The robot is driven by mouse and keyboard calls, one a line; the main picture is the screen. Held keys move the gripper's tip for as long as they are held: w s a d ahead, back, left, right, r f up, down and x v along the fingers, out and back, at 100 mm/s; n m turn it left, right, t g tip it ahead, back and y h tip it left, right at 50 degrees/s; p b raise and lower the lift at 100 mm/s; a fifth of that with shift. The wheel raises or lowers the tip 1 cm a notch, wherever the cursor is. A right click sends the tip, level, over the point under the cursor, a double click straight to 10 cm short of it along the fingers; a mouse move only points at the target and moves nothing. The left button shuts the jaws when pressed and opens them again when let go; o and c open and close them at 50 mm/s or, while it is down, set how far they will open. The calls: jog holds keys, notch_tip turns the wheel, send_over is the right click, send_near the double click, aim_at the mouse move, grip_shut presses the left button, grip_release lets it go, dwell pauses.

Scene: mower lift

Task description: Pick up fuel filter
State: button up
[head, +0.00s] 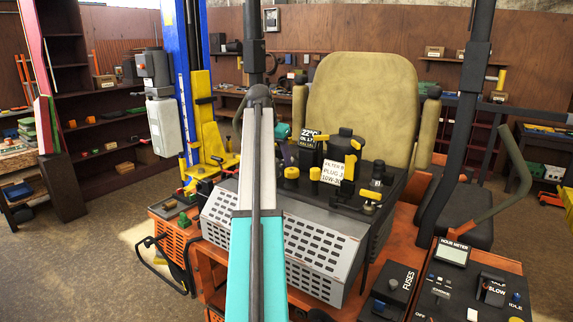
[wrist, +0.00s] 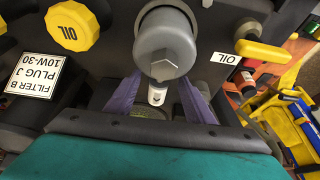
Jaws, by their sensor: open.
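In the wrist view, a small white cylinder with a dark mark, which looks like the fuel filter (wrist: 157,96), sits just below a large grey canister (wrist: 165,48). My gripper (wrist: 160,84) has two purple fingers, spread apart on either side of the white cylinder. I see a gap on both sides, so nothing is held. In the head view, my arm crosses the middle of the machine, and the filter cannot be made out there.
A yellow OIL cap (wrist: 75,32) and a white FILTER B label (wrist: 33,75) are at left in the wrist view. A yellow-handled lever (wrist: 262,52) is at right. In the head view, the tan seat (head: 360,100) stands behind the engine, with a control panel (head: 462,290) at front right.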

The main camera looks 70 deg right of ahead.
jog(key=shift+d+f, duration=0.25)
jog(key=shift+f, duration=0.3)
jog(key=c, duration=1.1)
jog(key=shift+r, duration=0.15)
jog(key=shift+r+b, duration=0.6)
jog(key=shift+r, duration=0.2)
notch_tip(320, 180, up, 8)
jog(key=b, duration=0.3)
jog(key=shift+r, duration=0.1)
